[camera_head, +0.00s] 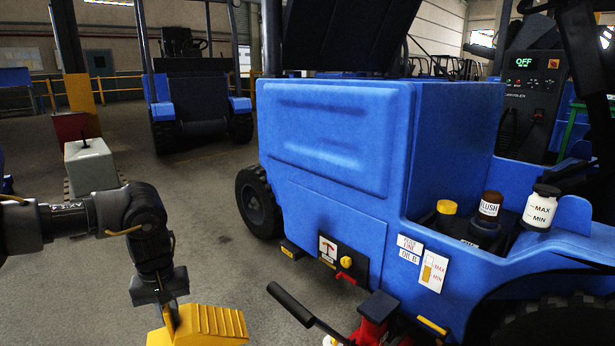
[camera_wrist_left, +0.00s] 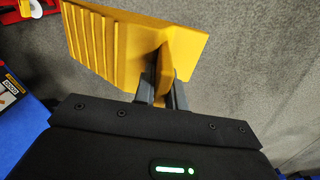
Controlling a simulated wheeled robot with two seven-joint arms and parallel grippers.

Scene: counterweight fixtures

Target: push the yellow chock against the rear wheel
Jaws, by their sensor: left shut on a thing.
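The yellow chock (camera_head: 215,325), a ribbed wedge, is at the bottom of the head view. My left gripper (camera_head: 172,312) is shut on an upright part of it. In the left wrist view the chock (camera_wrist_left: 125,45) lies across the fingertips, and the left gripper (camera_wrist_left: 166,92) is closed on its yellow fin. Whether the chock touches the floor I cannot tell. The rear wheel (camera_head: 259,203) of the blue forklift (camera_head: 335,150) stands on the floor, up and right of the chock and apart from it. My right gripper does not show.
A red jack with a black handle (camera_head: 300,308) stands right of the chock, beside the forklift. A grey block (camera_head: 91,166) is at the left. Bottles (camera_head: 541,208) sit on the forklift's side. Another forklift (camera_head: 195,90) is behind. The grey floor (camera_head: 215,225) between chock and wheel looks clear.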

